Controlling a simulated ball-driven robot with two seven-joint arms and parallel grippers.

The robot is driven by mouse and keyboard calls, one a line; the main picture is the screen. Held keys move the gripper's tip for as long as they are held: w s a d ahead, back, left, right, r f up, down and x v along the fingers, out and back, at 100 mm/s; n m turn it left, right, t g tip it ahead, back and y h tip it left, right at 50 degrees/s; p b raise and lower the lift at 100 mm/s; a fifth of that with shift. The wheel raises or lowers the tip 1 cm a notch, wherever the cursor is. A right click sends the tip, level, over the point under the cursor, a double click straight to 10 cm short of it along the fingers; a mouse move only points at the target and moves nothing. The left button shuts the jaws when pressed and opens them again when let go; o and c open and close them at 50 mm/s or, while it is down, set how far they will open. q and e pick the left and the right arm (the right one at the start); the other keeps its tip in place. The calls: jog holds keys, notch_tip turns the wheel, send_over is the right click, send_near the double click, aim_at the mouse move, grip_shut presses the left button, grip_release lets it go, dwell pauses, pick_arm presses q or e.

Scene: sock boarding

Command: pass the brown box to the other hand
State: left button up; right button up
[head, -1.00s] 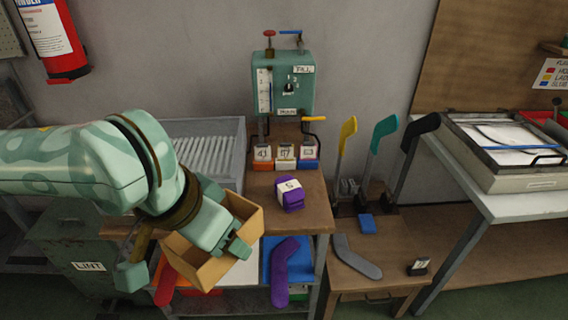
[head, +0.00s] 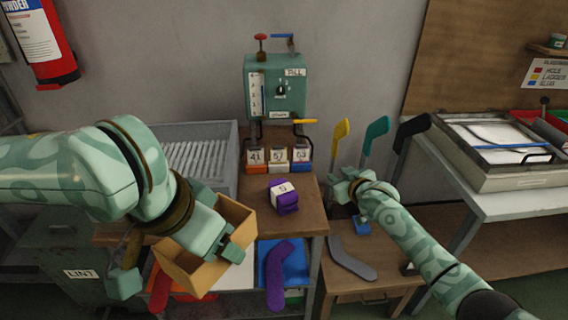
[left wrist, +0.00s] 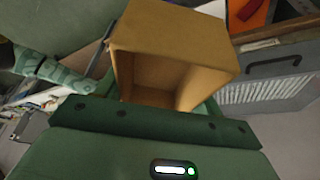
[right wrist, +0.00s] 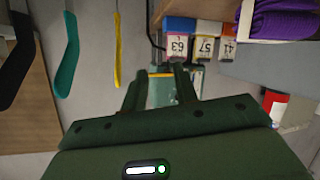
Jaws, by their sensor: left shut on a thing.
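The brown box (head: 190,268) is an open-topped, empty carton, held tilted in front of the bench at the left of the head view. My left gripper (head: 232,250) is shut on its wall. The box (left wrist: 172,45) also fills the upper middle of the left wrist view, with its open side facing the camera. My right gripper (head: 350,184) is in the middle right of the head view, apart from the box. In the right wrist view its two fingers (right wrist: 162,90) stand apart with nothing between them.
A purple sock bundle (head: 284,197) and several numbered tags (head: 278,158) are on the wooden bench. Yellow, teal and black sock boards (head: 376,138) stand behind my right gripper. A grey sock form (head: 352,260) lies on the low table. A teal dial machine (head: 278,88) stands at the back.

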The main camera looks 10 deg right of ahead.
jog(key=w+a+r+n+t+y, duration=0.15)
jog(key=a+r, duration=0.25)
jog(key=r, duration=0.8)
jog(key=a+r+y, duration=0.2)
jog(key=a+r, duration=0.1)
jog(key=r, duration=0.9)
jog(key=s+a+r+n+g+y, duration=0.1)
jog(key=s+a+r+y, duration=0.1)
jog(key=s+a+r, duration=0.35)
jog(key=s+a+r+n+y, duration=0.2)
jog(key=r, duration=0.7)
jog(key=s+a+r+n+g, duration=0.1)
jog(key=s+a+n+g, duration=0.35)
jog(key=s, duration=1.15)
pick_arm(q)
jog(key=shift+s, duration=0.1)
pick_arm(e)
jog(key=s+a+f+m+g+h, duration=0.15)
jog(key=s+f+g, duration=0.25)
jog(key=s+f, duration=0.55)
jog(key=w+a+f+m+h, duration=0.1)
jog(key=w+a+f, duration=0.3)
jog(key=f, duration=0.4)
jog(key=shift+w+a+f+m, duration=0.2)
jog(key=shift+w+a+m, duration=0.25)
jog(key=shift+a, duration=0.45)
